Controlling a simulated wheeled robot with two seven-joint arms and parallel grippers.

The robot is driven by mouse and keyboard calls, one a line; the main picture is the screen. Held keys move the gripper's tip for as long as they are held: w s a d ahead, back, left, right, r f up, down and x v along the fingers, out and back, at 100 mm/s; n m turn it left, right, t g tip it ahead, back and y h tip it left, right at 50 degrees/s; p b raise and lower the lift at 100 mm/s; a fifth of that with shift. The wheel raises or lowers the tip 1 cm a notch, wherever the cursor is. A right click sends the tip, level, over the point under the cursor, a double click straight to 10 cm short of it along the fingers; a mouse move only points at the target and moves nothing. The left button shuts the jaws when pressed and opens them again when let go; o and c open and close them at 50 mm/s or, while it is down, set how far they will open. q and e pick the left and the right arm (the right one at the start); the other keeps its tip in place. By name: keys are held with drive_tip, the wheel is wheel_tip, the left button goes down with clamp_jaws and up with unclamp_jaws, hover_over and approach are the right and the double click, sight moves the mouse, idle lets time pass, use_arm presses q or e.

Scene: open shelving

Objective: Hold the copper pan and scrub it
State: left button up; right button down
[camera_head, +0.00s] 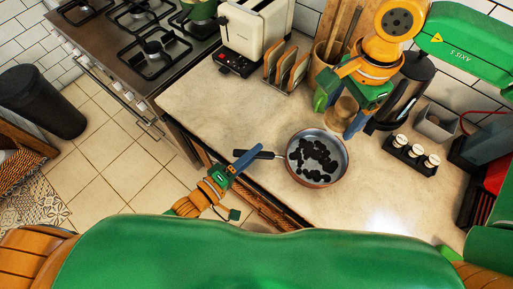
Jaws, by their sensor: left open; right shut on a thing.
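The copper pan (342,172) lies on the counter, its inside grey with many black dirt patches. Its dark handle (266,155) points left toward the counter's front edge. My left gripper (238,164) is open, with a blue finger close to the end of the handle; whether it touches cannot be told. My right gripper (341,106) is above the counter, just behind the pan. It is shut on a tan, rounded thing (343,114), partly hidden by the fingers; I cannot tell for sure what it is.
A toaster (256,33), a rack with toast (287,68) and a utensil holder (322,62) stand behind. A spice-jar tray (410,156) and a grey container (434,123) are at right. The stove (140,50) is at left.

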use_arm(q)
drive_tip(key=shift+x, duration=1.35)
clamp_jaws()
drive_tip(key=c, duration=0.6)
unclamp_jaws()
clamp_jaws()
idle(0.5)
use_arm(e)
drive_tip(key=c, duration=0.7)
unclamp_jaws()
drive_tip(key=shift+c, duration=0.2)
clamp_jaws()
